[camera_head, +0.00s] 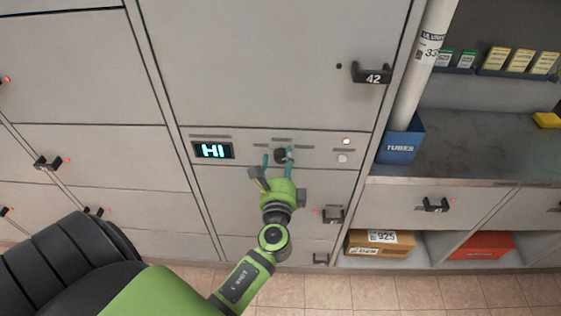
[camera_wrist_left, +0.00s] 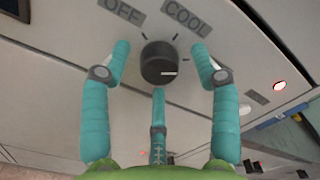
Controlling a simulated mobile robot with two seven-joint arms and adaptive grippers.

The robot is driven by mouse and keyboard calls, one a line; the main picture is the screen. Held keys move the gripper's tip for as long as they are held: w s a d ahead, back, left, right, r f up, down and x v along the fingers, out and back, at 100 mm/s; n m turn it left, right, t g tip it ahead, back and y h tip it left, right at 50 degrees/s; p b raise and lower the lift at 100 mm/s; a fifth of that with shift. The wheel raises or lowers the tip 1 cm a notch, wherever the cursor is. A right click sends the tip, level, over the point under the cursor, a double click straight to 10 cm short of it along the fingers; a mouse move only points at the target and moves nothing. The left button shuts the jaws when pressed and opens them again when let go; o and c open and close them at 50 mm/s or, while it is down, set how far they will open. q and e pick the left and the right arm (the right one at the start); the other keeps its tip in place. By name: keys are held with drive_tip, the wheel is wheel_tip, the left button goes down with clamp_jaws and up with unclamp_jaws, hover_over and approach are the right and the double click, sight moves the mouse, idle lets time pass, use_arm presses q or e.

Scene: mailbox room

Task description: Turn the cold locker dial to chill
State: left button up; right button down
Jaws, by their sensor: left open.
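The dark round dial (camera_head: 281,156) sits on the control strip of the cold locker. In the left wrist view the dial (camera_wrist_left: 157,60) has a white mark pointing toward the right of the picture. The labels OFF (camera_wrist_left: 122,10) and COOL (camera_wrist_left: 187,18) are readable above it; a dark label (camera_wrist_left: 257,97) to its right is too unclear to read. My left gripper (camera_head: 278,158) is open, its teal fingers on either side of the dial with gaps visible. A third finger lies just below the dial. My right gripper is not in view.
A lit display (camera_head: 213,151) reading HI is left of the dial. Small indicator lights (camera_head: 346,142) are to its right. Locker door 42 with a black handle (camera_head: 371,73) is above. A blue TUBES holder (camera_head: 400,146) and a counter (camera_head: 480,150) stand at the right.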

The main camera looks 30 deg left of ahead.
use_arm(q)
drive_tip(key=v, duration=1.2)
drive_tip(key=shift+a, duration=0.1)
